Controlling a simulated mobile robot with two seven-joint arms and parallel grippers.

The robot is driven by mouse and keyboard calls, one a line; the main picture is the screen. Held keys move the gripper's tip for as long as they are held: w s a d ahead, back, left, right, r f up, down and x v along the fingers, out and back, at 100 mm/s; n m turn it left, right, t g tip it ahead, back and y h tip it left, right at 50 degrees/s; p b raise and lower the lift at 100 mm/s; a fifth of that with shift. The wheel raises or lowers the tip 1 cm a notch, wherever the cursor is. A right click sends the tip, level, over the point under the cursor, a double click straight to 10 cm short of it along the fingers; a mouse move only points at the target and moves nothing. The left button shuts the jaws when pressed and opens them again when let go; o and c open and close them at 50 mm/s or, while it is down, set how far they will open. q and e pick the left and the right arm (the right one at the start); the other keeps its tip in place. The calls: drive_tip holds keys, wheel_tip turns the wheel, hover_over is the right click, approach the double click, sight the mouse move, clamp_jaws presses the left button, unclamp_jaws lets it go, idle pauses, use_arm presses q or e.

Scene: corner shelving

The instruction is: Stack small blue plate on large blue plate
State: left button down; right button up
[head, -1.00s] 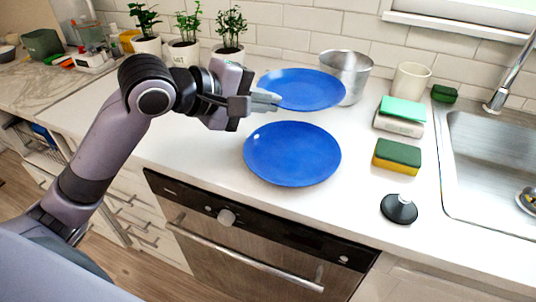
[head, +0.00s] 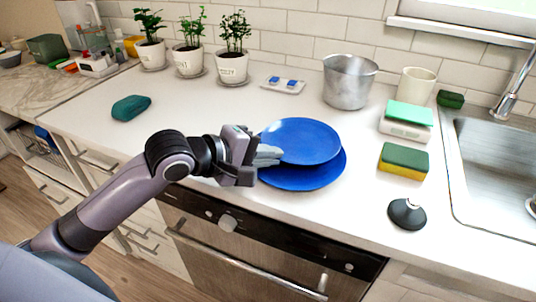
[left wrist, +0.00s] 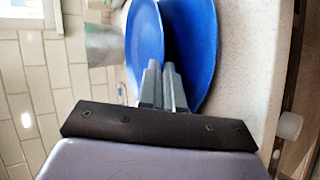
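The small blue plate (head: 302,140) is over the back part of the large blue plate (head: 318,180), whose front and right rim show below it. Both also show in the left wrist view, the small plate (left wrist: 146,42) left of the large plate (left wrist: 196,45). A dark strip of shadow lies between them there; I cannot tell whether they touch. My left gripper (head: 268,156) is at the small plate's left edge, its fingers (left wrist: 163,80) close together on the rim. My right gripper is not in view.
On the counter stand a metal pot (head: 349,82), a cream cup (head: 414,84), a scale (head: 406,122), a sponge (head: 403,161) and a black knob-like object (head: 407,213). The sink (head: 500,165) is at right. Potted plants (head: 232,66) line the wall. The counter left of the plates is mostly clear.

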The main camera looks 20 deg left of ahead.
use_arm(q)
drive_tip(key=c, duration=1.7)
unclamp_jaws()
drive_tip(key=shift+f, duration=0.15)
drive_tip(key=o, duration=0.4)
drive_tip(key=shift+s+a+r, duration=0.2)
drive_tip(key=shift+r, duration=0.1)
drive_tip(key=shift+v, duration=5.7)
